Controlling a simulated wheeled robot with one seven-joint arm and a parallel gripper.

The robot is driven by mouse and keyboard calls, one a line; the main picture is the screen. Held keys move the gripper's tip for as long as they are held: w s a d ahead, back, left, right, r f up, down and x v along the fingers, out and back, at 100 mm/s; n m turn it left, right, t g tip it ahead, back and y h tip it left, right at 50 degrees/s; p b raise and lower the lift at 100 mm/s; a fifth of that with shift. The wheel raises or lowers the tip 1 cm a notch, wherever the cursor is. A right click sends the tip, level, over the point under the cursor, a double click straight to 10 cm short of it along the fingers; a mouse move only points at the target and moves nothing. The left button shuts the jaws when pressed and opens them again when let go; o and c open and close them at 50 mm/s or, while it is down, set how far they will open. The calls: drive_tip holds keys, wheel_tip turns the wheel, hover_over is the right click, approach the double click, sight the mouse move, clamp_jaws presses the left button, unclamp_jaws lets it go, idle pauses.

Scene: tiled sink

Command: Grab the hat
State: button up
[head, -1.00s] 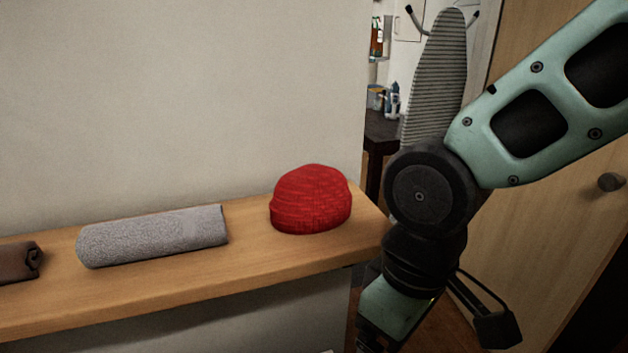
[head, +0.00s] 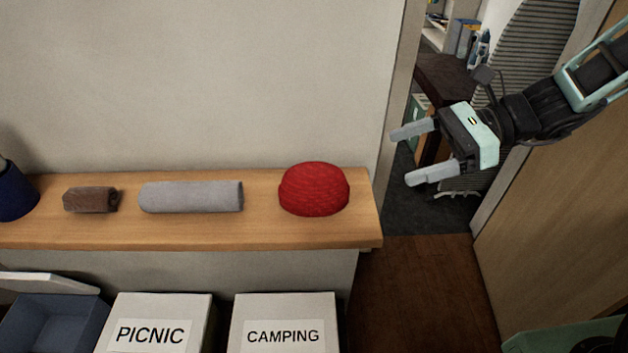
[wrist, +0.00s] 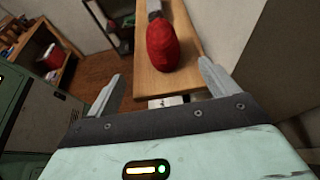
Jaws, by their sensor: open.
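The red knit hat (head: 314,190) sits dome-up near the right end of the wooden shelf (head: 270,232) in the head view. My gripper (head: 415,155) is to the right of the hat and beyond the shelf's end, its two grey fingers pointing left. The fingers are open and empty, apart from the hat. In the wrist view the hat (wrist: 162,46) shows ahead on the shelf, between the directions of my two spread fingers (wrist: 160,85).
A grey rolled towel (head: 190,197) lies left of the hat, then a brown roll (head: 90,199) and a dark blue object (head: 12,192). Boxes marked PICNIC (head: 155,310) and CAMPING (head: 284,308) stand below the shelf. A wall runs behind the shelf; a doorway opens at right.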

sight(342, 175)
drive_tip(key=p+x, duration=0.1)
drive_tip(key=x, duration=1)
drive_tip(key=shift+a+f, duration=0.15)
drive_tip(key=shift+a, duration=0.1)
drive_tip(key=p+x, duration=0.1)
drive_tip(key=x, duration=0.1)
drive_tip(key=p+x, duration=0.1)
drive_tip(key=x, duration=0.1)
drive_tip(key=shift+w+a, duration=0.15)
drive_tip(key=shift+a, duration=0.25)
drive_tip(key=shift+a+f, duration=0.1)
drive_tip(key=shift+a, duration=0.2)
drive_tip(key=c, duration=1.1)
